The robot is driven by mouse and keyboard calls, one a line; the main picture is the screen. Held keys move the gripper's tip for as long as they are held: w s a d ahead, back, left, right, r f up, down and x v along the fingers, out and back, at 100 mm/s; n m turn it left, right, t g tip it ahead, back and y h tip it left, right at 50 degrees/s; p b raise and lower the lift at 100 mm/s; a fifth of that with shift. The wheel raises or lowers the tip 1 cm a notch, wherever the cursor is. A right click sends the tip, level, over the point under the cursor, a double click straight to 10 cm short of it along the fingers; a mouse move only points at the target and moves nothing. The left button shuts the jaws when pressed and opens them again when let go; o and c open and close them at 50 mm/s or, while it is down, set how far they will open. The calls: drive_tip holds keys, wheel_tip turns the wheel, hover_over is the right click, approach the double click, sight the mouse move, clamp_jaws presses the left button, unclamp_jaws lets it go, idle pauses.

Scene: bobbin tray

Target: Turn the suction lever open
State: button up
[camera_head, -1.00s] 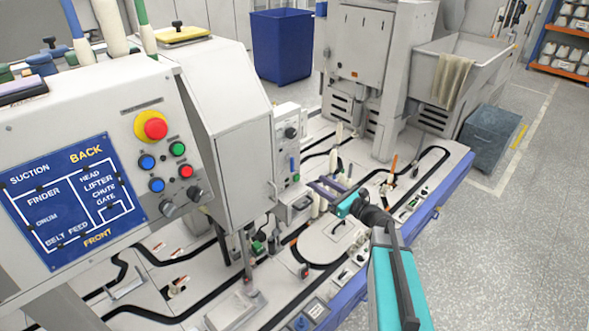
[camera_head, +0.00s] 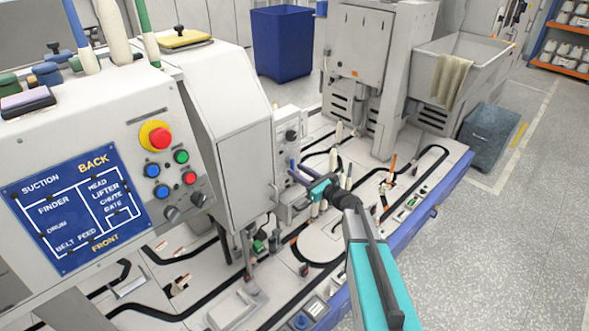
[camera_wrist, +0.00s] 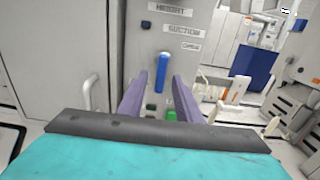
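The suction lever (camera_wrist: 162,68) is a blue handle hanging upright on the light grey panel. In the head view my gripper (camera_head: 295,172) is at the face of the panel box.
A green part (camera_wrist: 171,115) is below the lever. A handle (camera_wrist: 91,92) projects from the cabinet on the left. White bobbins (camera_wrist: 215,83) stand to the right. In the head view, the control panel (camera_head: 75,200) is at left and a blue bin (camera_head: 283,45) behind.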

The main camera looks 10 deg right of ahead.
drive_tip(key=shift+x, duration=0.9)
clamp_jaws()
drive_tip(key=shift+a, duration=0.15)
